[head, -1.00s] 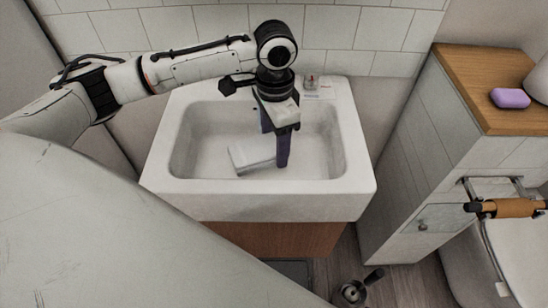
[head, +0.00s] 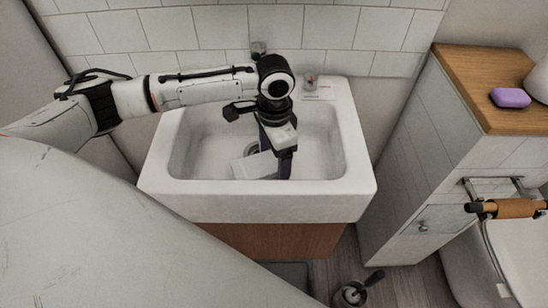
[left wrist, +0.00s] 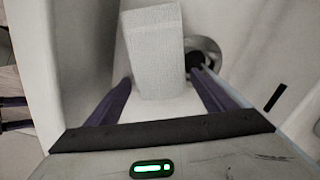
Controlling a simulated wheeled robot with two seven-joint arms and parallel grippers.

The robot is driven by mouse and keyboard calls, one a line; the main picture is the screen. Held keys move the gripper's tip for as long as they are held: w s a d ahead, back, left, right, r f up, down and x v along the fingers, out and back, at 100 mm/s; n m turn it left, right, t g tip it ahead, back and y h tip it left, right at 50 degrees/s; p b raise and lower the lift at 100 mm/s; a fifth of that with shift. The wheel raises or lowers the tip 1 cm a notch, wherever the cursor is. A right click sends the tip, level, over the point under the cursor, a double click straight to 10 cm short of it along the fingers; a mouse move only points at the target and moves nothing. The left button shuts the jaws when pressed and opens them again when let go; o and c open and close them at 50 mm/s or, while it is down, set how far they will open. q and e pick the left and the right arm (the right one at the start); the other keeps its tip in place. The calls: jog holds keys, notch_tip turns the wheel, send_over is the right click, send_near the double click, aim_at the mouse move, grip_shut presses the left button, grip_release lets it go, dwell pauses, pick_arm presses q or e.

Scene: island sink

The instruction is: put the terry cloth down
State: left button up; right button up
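The terry cloth (head: 253,167) is a pale, folded, block-like piece inside the white sink (head: 255,206), low over the basin floor. I cannot tell whether it touches the floor. My left gripper (head: 284,166) reaches down into the basin, its dark purple fingers at the cloth's right end. Two dark bars at that view's left edge may be my right gripper's fingers (left wrist: 16,113); the head view does not show that gripper.
The drain (left wrist: 203,52) lies beside the cloth. A small clear item (head: 310,82) and a card stand on the sink's back rim, near the tap (head: 258,49). A cabinet with purple soap (head: 510,97) is at the right. The basin's right side is free.

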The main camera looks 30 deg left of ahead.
pick_arm(q)
notch_tip(320, 180, up, 12)
jog(key=p, duration=0.1)
jog(key=shift+r, duration=0.2)
dwell(0.4)
dwell(0.5)
